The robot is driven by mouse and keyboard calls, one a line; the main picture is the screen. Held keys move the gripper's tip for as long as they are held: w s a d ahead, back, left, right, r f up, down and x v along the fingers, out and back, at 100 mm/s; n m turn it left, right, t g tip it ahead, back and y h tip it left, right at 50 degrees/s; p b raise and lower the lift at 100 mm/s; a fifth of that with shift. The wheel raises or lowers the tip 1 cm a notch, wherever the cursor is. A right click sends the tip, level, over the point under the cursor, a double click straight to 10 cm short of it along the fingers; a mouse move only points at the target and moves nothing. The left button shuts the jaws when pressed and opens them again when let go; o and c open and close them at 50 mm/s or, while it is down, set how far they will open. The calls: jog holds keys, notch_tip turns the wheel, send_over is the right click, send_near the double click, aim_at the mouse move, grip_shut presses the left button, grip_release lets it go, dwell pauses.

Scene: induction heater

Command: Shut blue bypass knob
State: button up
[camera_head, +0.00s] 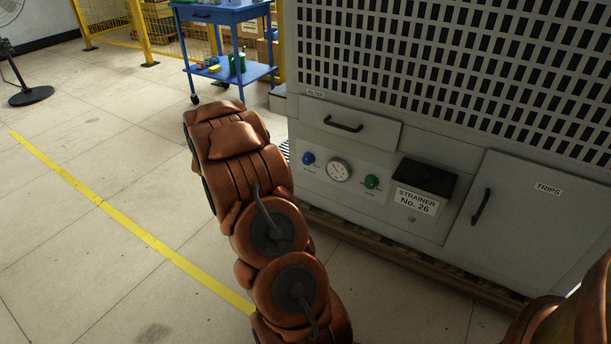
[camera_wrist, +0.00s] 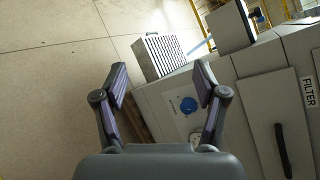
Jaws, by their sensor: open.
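The blue bypass knob (camera_head: 308,158) is on the front panel of the grey cabinet, left of a round dial gauge (camera_head: 339,170). In the wrist view the blue knob (camera_wrist: 188,105) shows between the finger line and the right finger, close to the right fingertip. My gripper (camera_wrist: 160,72) is open and empty, its two fingers spread wide. The knob appears apart from the fingers, on the panel beyond them. In the head view my arm covers the area left of the panel, and my gripper is hidden there. I cannot read the knob's setting.
A green knob (camera_head: 371,181) sits right of the gauge, beside a black box (camera_head: 425,178) over a strainer label. A drawer (camera_head: 348,125) with a black handle is above. A blue cart (camera_head: 230,42) stands behind. Open floor (camera_head: 90,240) lies to the left.

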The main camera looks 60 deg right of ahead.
jog(key=s+d+f+m+g+h+b, duration=0.35)
jog(key=s+d+f+m+b, duration=0.2)
jog(key=d+f, duration=0.45)
jog(key=m+g+h+b, duration=0.3)
jog(key=m, duration=0.3)
send_near(306, 161)
jog(key=d, duration=0.3)
jog(key=shift+n+t, duration=0.25)
jog(key=d, duration=0.1)
jog(key=d+b, duration=0.1)
jog(key=d, duration=0.1)
jog(key=d+b, duration=0.1)
jog(key=d, duration=0.1)
jog(key=shift+w+d+f, duration=0.2)
jog(key=shift+w+f, duration=0.05)
jog(key=shift+w, duration=0.05)
jog(key=shift+w+d+r+b, duration=0.15)
jog(key=shift+d+b, duration=0.25)
jog(key=shift+d, duration=0.25)
jog(key=c, duration=1.1)
jog(key=shift+a, duration=0.15)
jog(key=shift+c, duration=0.2)
jog(key=shift+r+p, duration=0.1)
jog(key=shift+p, duration=0.2)
